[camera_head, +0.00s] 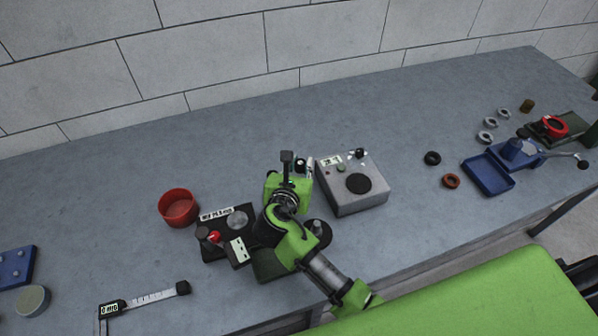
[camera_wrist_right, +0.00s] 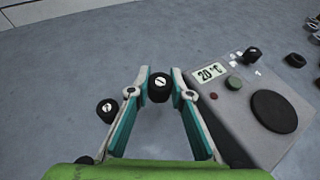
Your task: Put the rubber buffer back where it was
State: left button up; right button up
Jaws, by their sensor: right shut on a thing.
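My right gripper (camera_head: 300,172) is just left of the grey box with the 20 °C display (camera_head: 354,184). In the right wrist view the right gripper (camera_wrist_right: 158,92) is shut on a small black cylinder with a white mark, which looks like the rubber buffer (camera_wrist_right: 160,87). It sits between the fingertips, with grey bench top behind it; its height above the bench is hard to tell. A similar black piece (camera_wrist_right: 107,110) is outside the left finger. Another black piece (camera_wrist_right: 253,54) is on the box's far edge, beside small white bits. My left gripper is not in view.
Dark and brown rings (camera_head: 432,158) and a blue tray (camera_head: 489,174) are to the right. The bench's back strip (camera_head: 230,130) is clear.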

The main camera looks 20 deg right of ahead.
aim_at(299, 172)
jog(key=shift+w+f, duration=0.45)
jog(key=shift+f, duration=0.05)
jog(key=shift+w+f, duration=0.1)
jog(key=shift+f, duration=1.55)
jog(key=shift+f, duration=0.2)
jog(key=o, duration=0.7)
jog(key=shift+r, duration=0.1)
